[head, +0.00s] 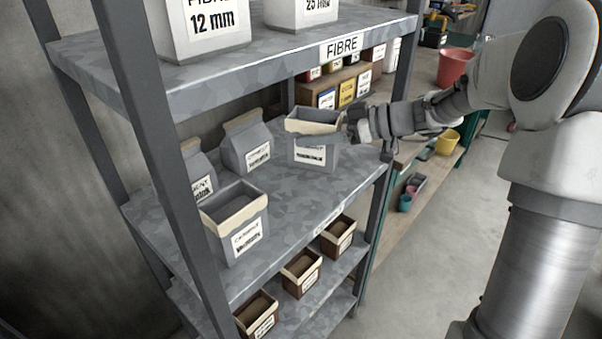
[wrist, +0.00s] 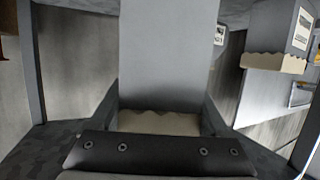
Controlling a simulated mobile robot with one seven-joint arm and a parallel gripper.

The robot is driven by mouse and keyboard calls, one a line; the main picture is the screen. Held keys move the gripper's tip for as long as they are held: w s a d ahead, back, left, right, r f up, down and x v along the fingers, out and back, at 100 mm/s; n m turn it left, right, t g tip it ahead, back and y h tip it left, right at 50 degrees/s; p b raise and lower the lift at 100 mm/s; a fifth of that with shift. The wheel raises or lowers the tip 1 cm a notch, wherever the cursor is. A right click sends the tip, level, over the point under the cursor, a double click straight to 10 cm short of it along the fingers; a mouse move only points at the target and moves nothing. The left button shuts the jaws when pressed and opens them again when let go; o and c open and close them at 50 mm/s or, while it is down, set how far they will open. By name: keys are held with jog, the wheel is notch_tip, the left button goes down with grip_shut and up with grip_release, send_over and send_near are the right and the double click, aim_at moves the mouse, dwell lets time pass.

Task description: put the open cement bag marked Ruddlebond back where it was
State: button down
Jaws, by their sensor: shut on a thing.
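An open grey cement bag (head: 313,158) with a folded beige rim is at the right end of the middle shelf (head: 330,192) in the head view. It looks upright; its label is too blurred to read, and I cannot tell if its base touches the shelf. My gripper (head: 340,130) reaches in from the right and is shut on this bag near its top. In the wrist view the bag (wrist: 168,55) fills the middle between the fingers, its torn beige rim nearest the palm.
Another open cement bag (head: 236,225) stands at the front left of the shelf, with closed bags (head: 247,148) behind. Small brown boxes (head: 302,272) stand below. Fibre containers (head: 205,30) stand on the shelf above. A post (head: 378,200) bounds the right end. Shelf space between the bags is free.

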jog(key=shift+s+a+f+b, duration=0.1)
jog(key=shift+s+a+f, duration=0.5)
jog(key=shift+f, duration=0.55)
jog(key=shift+s+a+f+b, duration=0.15)
jog(key=shift+s+a+f, duration=0.2)
jog(key=shift+s+f, duration=0.6)
jog(key=shift+s+a+f+b, duration=0.1)
jog(key=shift+s+a+f, duration=0.35)
jog(key=shift+f, duration=0.95)
grip_release()
jog(key=shift+w+a, duration=0.1)
jog(key=v, duration=1.2)
jog(key=shift+r, duration=0.15)
